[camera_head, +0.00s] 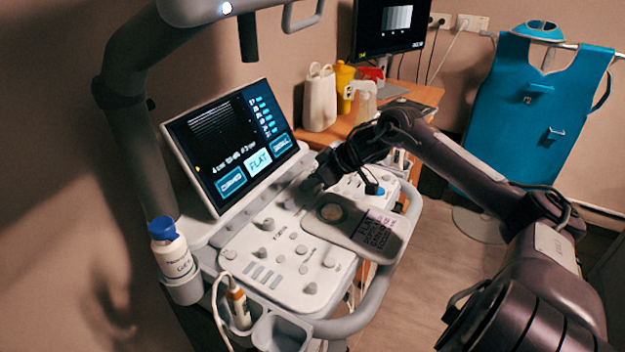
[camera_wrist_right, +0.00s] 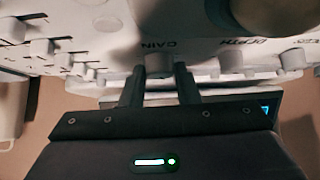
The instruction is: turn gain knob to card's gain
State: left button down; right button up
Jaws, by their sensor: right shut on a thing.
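The gain knob (camera_wrist_right: 158,64) is a grey knob under the "GAIN" label on the pale control panel (camera_head: 283,262). In the right wrist view the two fingers of my right gripper (camera_wrist_right: 160,88) stand on either side of it and are shut on it. In the head view my right gripper (camera_head: 318,178) reaches to the panel just below the screen and mostly hides the knob. A pale lilac card (camera_head: 377,230) with dark print lies at the panel's right front; its print is too small to read surely. My left gripper is not in view.
The tilted screen (camera_head: 230,145) behind the panel shows a scan image and blue buttons. Other knobs, including one near "DEPTH" (camera_wrist_right: 293,59), stand close by. A gel bottle (camera_head: 170,250) and a probe (camera_head: 238,305) sit at the console's left and front.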

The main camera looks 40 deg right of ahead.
jog(key=n+y+p, duration=0.1)
jog(key=p, duration=0.1)
jog(key=shift+d+r+p, duration=0.1)
jog(key=shift+r+p, duration=0.2)
jog(key=shift+r, duration=0.05)
jog(key=shift+w+n+g+p, duration=0.1)
jog(key=shift+n+g+p, duration=0.2)
jog(key=shift+n+p, duration=0.2)
jog(key=shift+w+d+f+n+g+y+p, duration=0.1)
jog(key=shift+n+g+y+p, duration=0.15)
jog(key=shift+n+y+p, duration=0.25)
jog(key=shift+d+n+g+y+p, duration=0.1)
jog(key=shift+n+g+y+p, duration=0.2)
jog(key=shift+n+y, duration=0.25)
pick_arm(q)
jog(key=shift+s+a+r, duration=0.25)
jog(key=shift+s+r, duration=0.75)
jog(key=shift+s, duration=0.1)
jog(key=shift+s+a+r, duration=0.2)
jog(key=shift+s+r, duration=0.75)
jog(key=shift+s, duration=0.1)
pick_arm(e)
jog(key=shift+f+n+g+y, duration=0.15)
jog(key=shift+n+g+y, duration=0.15)
jog(key=shift+n, duration=0.45)
jog(key=shift+f, duration=0.1)
jog(key=o, duration=1)
jog(key=shift+c, duration=0.2)
